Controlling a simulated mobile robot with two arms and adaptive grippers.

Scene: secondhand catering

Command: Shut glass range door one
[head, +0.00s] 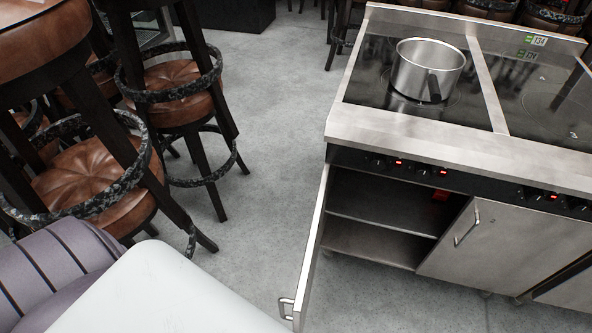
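In the head view, the steel range (420,142) stands at the right with a glass cooktop. Its left cabinet door (313,245) is swung wide open and seen nearly edge-on, with a bar handle (287,309) near its lower free end. The open compartment (385,215) shows a shelf inside. The adjoining door (505,245) to the right is closed and has a bar handle (467,228). I cannot tell from this view whether the open door has glass. Neither of my grippers is in view.
A steel pot (424,68) stands on the cooktop. Bar stools with brown seats (95,180) crowd the left side. A striped purple seat (50,265) is at the lower left. Clear grey floor (265,130) lies between the stools and the range.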

